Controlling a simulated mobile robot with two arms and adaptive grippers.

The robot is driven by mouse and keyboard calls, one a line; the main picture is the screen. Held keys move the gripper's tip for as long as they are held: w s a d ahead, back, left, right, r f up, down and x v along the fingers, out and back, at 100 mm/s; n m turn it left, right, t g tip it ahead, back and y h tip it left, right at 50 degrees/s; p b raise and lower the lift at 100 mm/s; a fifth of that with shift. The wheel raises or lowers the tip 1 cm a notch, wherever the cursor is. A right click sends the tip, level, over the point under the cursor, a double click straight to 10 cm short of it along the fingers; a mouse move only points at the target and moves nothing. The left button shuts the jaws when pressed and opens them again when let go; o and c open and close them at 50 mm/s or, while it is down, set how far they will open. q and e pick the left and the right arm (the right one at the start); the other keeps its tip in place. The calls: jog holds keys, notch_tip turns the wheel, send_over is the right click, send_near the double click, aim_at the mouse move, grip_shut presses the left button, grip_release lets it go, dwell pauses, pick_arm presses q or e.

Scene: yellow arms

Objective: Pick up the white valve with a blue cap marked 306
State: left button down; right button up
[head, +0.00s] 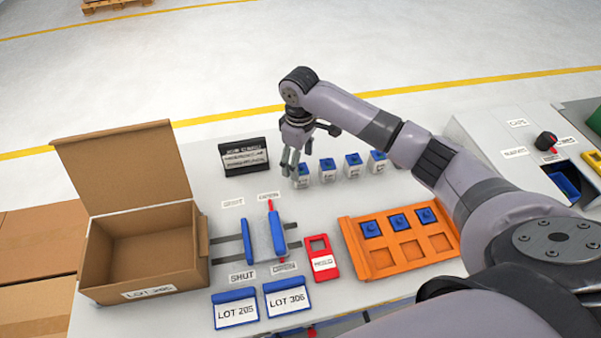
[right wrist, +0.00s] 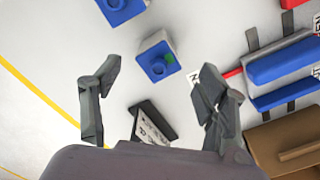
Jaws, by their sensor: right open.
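Several white valves with blue caps stand in a row at the back of the table. The leftmost valve (head: 303,178) is right by my right gripper (head: 291,160), which is open and points down over it. Further valves stand to its right, at the second (head: 327,172), third (head: 352,166) and fourth (head: 376,162) places. Their printed numbers are too small to read. In the right wrist view, one valve (right wrist: 157,58) lies beyond and between the spread fingers of my right gripper (right wrist: 150,100), apart from them. Another valve (right wrist: 122,8) is cut by the top edge. My left gripper is not in view.
An open cardboard box (head: 150,275) stands left. A black sign (head: 243,157) stands behind. A sliding blue-jawed fixture (head: 263,240), a red tag (head: 322,260) and LOT 205 (head: 235,312) and LOT 306 (head: 287,298) plates lie in front. An orange tray (head: 378,262) holds blue pieces.

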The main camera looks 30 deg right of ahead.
aim_at(300, 165)
jog(key=shift+d+f+p, duration=0.1)
jog(key=shift+f+p, duration=0.25)
jog(key=shift+f, duration=1.5)
jog(key=c, duration=1.3)
jog(key=shift+r, duration=0.1)
